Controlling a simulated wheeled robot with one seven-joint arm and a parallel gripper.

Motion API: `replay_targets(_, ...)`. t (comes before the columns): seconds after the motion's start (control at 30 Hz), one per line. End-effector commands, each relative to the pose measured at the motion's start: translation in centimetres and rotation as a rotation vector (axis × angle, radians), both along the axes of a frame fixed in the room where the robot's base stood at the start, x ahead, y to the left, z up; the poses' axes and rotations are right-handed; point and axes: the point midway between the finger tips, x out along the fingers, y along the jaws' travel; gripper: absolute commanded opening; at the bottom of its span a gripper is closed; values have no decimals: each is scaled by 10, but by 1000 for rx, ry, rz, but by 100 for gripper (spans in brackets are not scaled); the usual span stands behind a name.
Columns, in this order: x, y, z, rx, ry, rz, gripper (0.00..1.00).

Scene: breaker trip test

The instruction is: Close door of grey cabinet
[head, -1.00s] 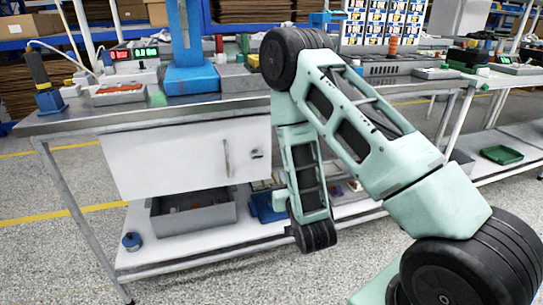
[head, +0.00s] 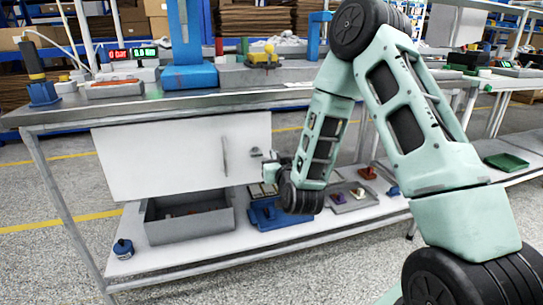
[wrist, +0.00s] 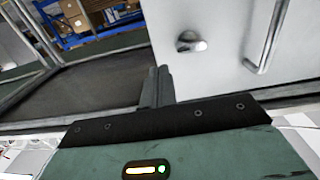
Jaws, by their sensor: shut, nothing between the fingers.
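The pale grey cabinet door (head: 165,160) hangs under the workbench, with a vertical handle (head: 226,157) and a small round knob (head: 255,152) near its right edge. How far the door stands from its frame cannot be told. In the wrist view the door (wrist: 222,65) fills the upper right, with the knob (wrist: 190,42) and handle (wrist: 268,40). My gripper (head: 268,168) is at the door's right edge in the head view. In the wrist view my gripper (wrist: 158,82) is shut and empty, beside the door's edge; contact cannot be told.
The bench top (head: 140,107) carries a blue stand (head: 188,75) and devices. Floor in front is clear.

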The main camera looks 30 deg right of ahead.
Motion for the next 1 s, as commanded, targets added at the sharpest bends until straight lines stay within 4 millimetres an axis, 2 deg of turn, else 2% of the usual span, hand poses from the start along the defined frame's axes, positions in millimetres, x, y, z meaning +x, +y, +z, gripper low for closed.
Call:
replay_targets(0.1,20,-7,-1,0,-2,-3,0)
replay_targets(0.27,36,-13,-1,1,-1,-2,0)
replay_targets(0.77,45,-15,0,0,0,2,0)
replay_targets(1.0,74,-25,0,0,-2,64,0)
